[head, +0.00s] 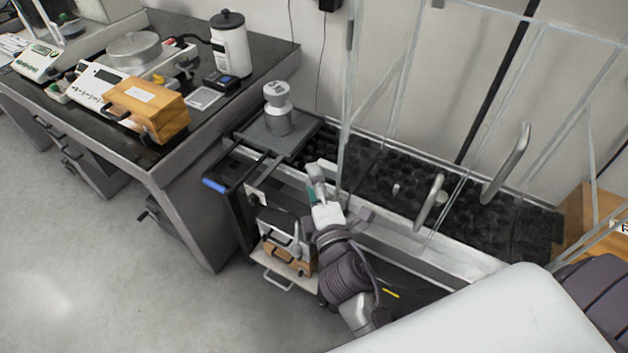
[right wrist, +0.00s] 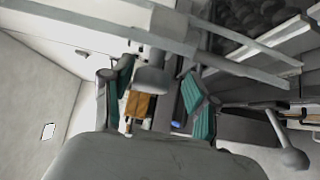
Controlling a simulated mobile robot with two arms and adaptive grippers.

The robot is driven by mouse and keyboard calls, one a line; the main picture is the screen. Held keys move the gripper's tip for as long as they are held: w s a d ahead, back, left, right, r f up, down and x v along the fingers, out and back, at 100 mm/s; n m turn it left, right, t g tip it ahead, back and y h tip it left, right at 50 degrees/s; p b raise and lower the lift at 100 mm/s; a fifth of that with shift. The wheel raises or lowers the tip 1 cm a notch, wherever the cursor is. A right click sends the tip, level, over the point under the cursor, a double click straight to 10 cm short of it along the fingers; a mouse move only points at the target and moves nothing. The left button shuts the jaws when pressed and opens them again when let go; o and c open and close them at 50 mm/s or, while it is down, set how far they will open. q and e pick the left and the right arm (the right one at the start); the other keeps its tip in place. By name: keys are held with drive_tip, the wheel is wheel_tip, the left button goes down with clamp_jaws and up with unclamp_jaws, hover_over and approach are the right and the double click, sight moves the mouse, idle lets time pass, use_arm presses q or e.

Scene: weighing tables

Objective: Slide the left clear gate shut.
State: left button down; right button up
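The clear gates are see-through panels with thin pale frames above the black, bumpy bed. A left clear panel's upright edge (head: 345,120) stands just beside my right gripper (head: 318,178). One grey handle (head: 430,203) is right of the gripper, and a second grey handle (head: 507,165) is further right. In the right wrist view, my right gripper (right wrist: 160,95) has its teal fingers spread apart. A grey block shows between them in the picture; I cannot tell whether it touches either finger. My left gripper is not in view.
A cart (head: 245,210) with a grey weight (head: 278,112) on its top plate stands left of the gripper. A dark-topped table (head: 165,165) holds balances, a wooden box (head: 147,107) and a white canister (head: 231,48). The floor at lower left is clear.

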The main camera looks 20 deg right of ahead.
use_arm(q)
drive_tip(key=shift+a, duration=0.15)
use_arm(e)
drive_tip(key=shift+r, duration=0.15)
drive_tip(key=shift+r, duration=0.25)
wheel_tip(320, 180, up, 9)
drive_tip(key=shift+r, duration=0.2)
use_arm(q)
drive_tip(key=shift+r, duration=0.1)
